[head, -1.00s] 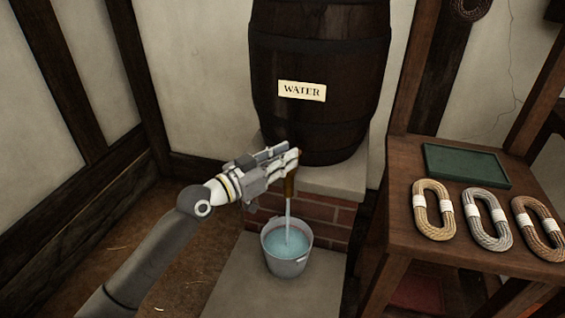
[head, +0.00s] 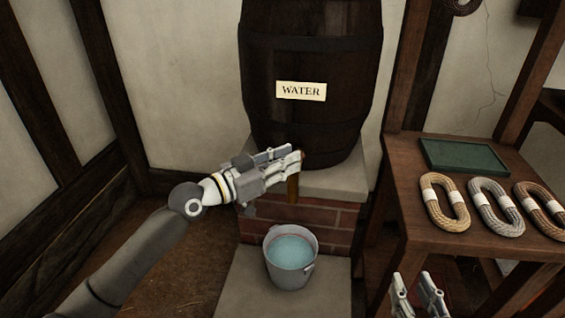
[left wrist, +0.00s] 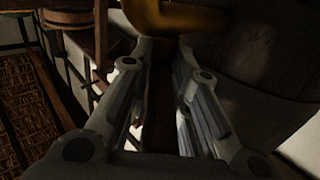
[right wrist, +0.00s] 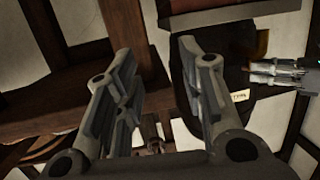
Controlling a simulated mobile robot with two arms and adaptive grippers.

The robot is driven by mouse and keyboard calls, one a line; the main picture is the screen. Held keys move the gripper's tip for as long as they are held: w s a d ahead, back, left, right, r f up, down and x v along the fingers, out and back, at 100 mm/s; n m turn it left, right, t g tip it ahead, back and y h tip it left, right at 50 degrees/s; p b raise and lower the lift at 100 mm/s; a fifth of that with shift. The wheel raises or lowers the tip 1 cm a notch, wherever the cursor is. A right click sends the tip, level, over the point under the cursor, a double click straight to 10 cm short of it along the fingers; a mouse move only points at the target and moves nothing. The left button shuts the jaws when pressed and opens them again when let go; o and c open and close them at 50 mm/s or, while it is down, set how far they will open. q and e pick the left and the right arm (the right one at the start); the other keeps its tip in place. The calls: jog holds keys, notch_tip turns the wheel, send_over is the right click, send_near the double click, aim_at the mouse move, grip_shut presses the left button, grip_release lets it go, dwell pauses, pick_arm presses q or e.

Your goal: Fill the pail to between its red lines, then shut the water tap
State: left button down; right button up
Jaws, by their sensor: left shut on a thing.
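A brownish-yellow part of the tap (left wrist: 175,16) shows beyond the fingers in the left wrist view. No water runs from the spout. The grey pail (head: 291,275) stands upright below, holding pale blue water (head: 291,251). A faint reddish line shows inside near its rim; the exact level against both lines is too small to tell. My right gripper (head: 418,280) is open and empty.
A wooden table (head: 405,170) at the right bears a green tray (head: 464,156) and rope coils (head: 444,201). The pail's stone slab (head: 237,290) lies before a brick base (head: 330,217). Open floor lies to the left.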

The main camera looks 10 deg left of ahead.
jog(key=shift+w+a+r+t, duration=0.1)
jog(key=shift+a+r+t, duration=0.35)
jog(key=shift+r, duration=0.3)
pick_arm(q)
jog(key=c, duration=1.4)
grip_release()
jog(key=shift+s+a+f, duration=0.1)
jog(key=shift+s+a, duration=0.25)
jog(key=shift+a, duration=0.05)
jog(key=shift+v, duration=5.5)
